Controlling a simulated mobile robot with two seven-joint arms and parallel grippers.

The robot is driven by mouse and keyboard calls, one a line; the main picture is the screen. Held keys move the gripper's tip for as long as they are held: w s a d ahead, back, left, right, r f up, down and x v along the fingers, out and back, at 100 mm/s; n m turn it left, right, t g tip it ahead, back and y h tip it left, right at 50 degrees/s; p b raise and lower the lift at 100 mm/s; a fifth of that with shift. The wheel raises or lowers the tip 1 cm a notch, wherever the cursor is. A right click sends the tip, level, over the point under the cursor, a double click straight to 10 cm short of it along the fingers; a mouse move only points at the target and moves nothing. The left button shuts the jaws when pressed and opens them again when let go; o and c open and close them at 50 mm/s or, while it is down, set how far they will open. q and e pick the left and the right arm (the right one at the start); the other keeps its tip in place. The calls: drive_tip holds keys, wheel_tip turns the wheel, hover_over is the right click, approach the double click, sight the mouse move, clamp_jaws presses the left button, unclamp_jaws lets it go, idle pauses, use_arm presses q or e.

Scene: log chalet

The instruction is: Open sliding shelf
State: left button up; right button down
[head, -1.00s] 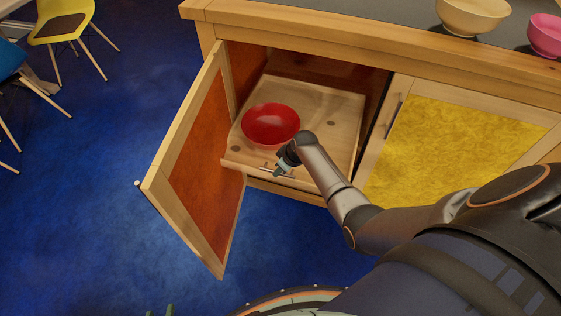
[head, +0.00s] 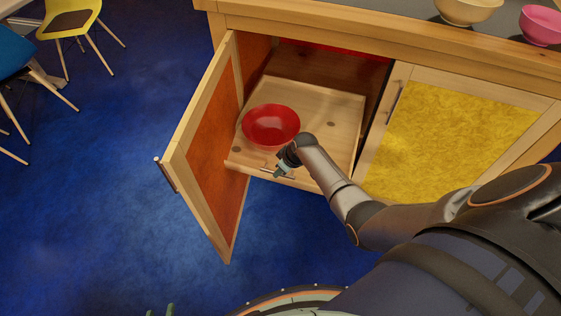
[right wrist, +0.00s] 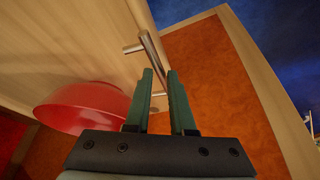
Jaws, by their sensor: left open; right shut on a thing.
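The sliding shelf (head: 322,103) is a pale wooden pull-out inside the open cabinet, and it sticks partly out of the opening. A red bowl (head: 271,125) sits on it, and the bowl also shows in the right wrist view (right wrist: 82,107). My right gripper (head: 281,172) is at the metal bar handle (right wrist: 152,52) on the shelf's front edge. In the right wrist view my fingers (right wrist: 160,74) are shut on this handle. My left gripper (head: 161,311) shows only its green fingertips at the bottom edge of the head view, open.
The cabinet door (head: 206,150) with an orange panel stands open at the left of the shelf. A closed yellow-panelled door (head: 455,140) is at the right. Bowls stand on the countertop (head: 400,12). The blue floor (head: 95,190) is clear at left, with chairs farther back.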

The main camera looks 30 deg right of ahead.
drive_tip(key=shift+a, duration=0.1)
drive_tip(key=c, duration=0.8)
unclamp_jaws()
drive_tip(key=shift+s+r, duration=0.1)
drive_tip(key=shift+r, duration=0.25)
drive_tip(key=p+v, duration=0.4)
drive_tip(key=v, duration=0.7)
drive_tip(key=shift+s+r, duration=0.2)
drive_tip(key=shift+r, duration=0.1)
